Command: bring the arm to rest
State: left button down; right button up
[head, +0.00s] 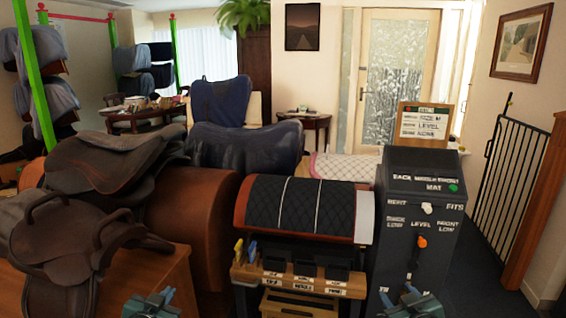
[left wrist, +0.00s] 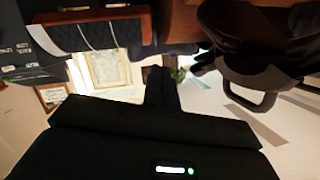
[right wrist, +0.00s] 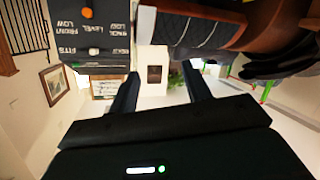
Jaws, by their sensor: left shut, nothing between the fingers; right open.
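My left gripper (head: 150,302) is low at the bottom edge of the head view, in front of the saddles. In the left wrist view its fingers (left wrist: 160,78) are together with nothing between them. My right gripper (head: 412,298) is at the bottom edge in front of the dark control box (head: 428,170). In the right wrist view its fingers (right wrist: 162,88) stand apart and nothing is between them. Most of both arms is out of view.
Brown saddles (head: 105,165) stand at the left. A black quilted pad (head: 300,208) lies on a brown rack in the middle. Below it is a small wooden stand (head: 300,282) with labelled bins and clips. A sign (head: 425,122) sits on the control box. A dark gate (head: 515,170) is at right.

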pick_arm(q)
jog(key=s+d+f+g+h, duration=0.1)
jog(key=s+d+f, duration=0.3)
jog(key=s, duration=0.5)
jog(key=s+d+f+g+h, duration=0.1)
jog(key=s+d+f+g, duration=0.1)
jog(key=s, duration=0.8)
jog(key=s+d+f+g, duration=0.1)
jog(key=s+d+f, duration=0.4)
jog(key=s, duration=0.5)
jog(key=shift+s+d+f+n+h, duration=0.25)
jog(key=shift+d+f+n+h, duration=0.15)
jog(key=shift+d, duration=0.6)
pick_arm(e)
jog(key=s+a+f+g+y, duration=0.1)
jog(key=s+a+f, duration=0.3)
jog(key=s, duration=0.5)
jog(key=s+a+f+g+y, duration=0.1)
jog(key=s+a+f+g, duration=0.1)
jog(key=s, duration=0.8)
jog(key=s+a+f+g, duration=0.1)
jog(key=s+a+f, duration=0.4)
jog(key=s, duration=0.5)
jog(key=shift+s+a+f+m+y, duration=0.3)
jog(key=shift+a+m+y, duration=0.1)
jog(key=shift+a, duration=0.6)
